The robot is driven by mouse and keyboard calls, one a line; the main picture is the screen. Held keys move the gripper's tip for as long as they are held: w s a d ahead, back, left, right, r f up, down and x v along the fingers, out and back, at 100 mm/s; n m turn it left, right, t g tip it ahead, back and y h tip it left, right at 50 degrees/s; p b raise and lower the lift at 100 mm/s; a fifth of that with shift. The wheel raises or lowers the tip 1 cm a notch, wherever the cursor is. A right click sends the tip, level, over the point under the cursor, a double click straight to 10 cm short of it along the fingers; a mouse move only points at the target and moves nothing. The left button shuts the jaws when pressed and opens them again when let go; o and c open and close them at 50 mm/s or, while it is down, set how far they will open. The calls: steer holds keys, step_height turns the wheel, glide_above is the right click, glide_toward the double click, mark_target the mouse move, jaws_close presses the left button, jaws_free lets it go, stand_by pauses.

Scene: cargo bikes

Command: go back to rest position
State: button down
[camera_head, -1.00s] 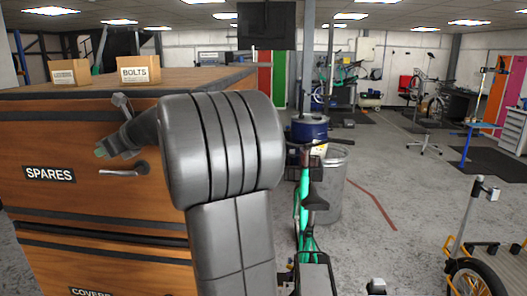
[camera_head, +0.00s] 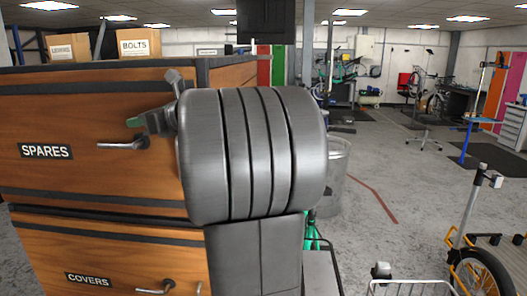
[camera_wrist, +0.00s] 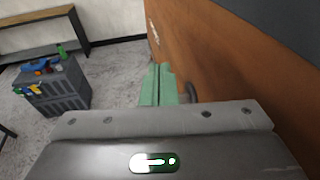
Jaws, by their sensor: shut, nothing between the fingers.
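My gripper (camera_head: 140,122) is at the left of my raised arm in the head view, small and partly hidden by the arm. It is in front of the wooden SPARES drawer (camera_head: 70,115), just above that drawer's metal handle (camera_head: 125,145). In the wrist view its green fingertips (camera_wrist: 160,85) are together with nothing between them. The wooden drawer front (camera_wrist: 235,65) runs close along their right, with a handle (camera_wrist: 191,92) right beside them. I cannot tell whether they touch it.
The COVERS drawer (camera_head: 110,265) lies below, with boxes (camera_head: 140,44) on the cabinet top. A wheeled bike part (camera_head: 475,265) stands at the lower right. Open floor (camera_head: 400,185) lies to the right. The wrist view shows a grey crate (camera_wrist: 52,88) and a shelf (camera_wrist: 40,45).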

steer(key=b+v, duration=0.2)
steer(key=v, duration=1)
steer(key=shift+r, duration=0.15)
steer(key=shift+s, duration=0.1)
